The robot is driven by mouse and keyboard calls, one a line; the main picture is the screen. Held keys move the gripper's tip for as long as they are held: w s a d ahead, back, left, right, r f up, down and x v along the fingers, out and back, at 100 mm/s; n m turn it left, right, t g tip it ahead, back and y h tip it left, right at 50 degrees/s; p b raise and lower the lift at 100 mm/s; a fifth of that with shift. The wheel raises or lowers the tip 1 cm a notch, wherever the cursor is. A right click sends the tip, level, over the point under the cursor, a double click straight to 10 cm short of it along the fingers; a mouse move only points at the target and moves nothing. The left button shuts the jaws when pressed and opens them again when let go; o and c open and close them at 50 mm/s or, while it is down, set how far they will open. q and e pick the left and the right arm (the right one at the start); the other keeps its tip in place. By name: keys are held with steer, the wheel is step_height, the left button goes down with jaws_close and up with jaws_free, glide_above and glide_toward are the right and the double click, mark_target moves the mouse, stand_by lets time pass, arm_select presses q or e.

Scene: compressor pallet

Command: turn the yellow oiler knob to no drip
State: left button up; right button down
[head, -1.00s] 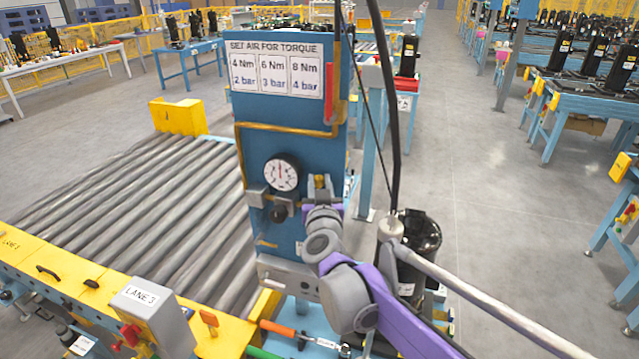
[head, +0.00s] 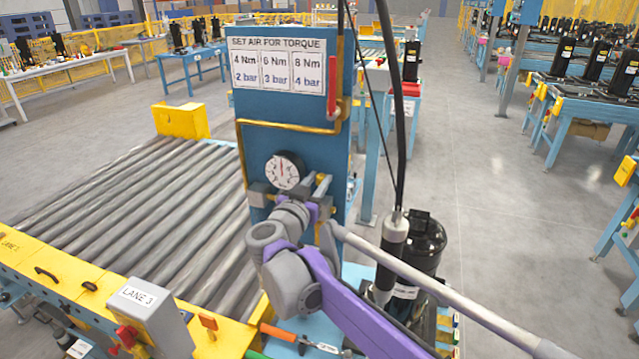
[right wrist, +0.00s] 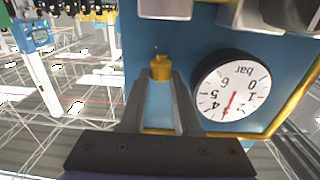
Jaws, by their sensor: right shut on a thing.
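The yellow oiler knob (right wrist: 160,68) stands out from the blue panel in the right wrist view, between my right gripper's fingertips. My right gripper (right wrist: 161,78) is shut on this knob, with one finger on each side of it. In the head view my right gripper (head: 322,188) is at the panel's lower right, just right of the gauge, and my own wrist hides part of it. I cannot make out the knob's setting. My left gripper is in neither view.
A round pressure gauge (head: 285,170) is close beside the gripper; it also shows upside down in the right wrist view (right wrist: 232,92). A yellow pipe (head: 290,127) crosses the blue panel (head: 257,108). A black compressor (head: 427,240) stands at right. A roller conveyor (head: 130,205) lies left.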

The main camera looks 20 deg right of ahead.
steer(key=shift+w+a+m+g+h, duration=0.1)
steer(key=shift+a+m+g+h, duration=0.05)
steer(key=shift+m+g+h, duration=0.5)
steer(key=shift+m+h, duration=0.25)
steer(key=shift+h, duration=0.1)
steer(key=c, duration=0.6)
jaws_free()
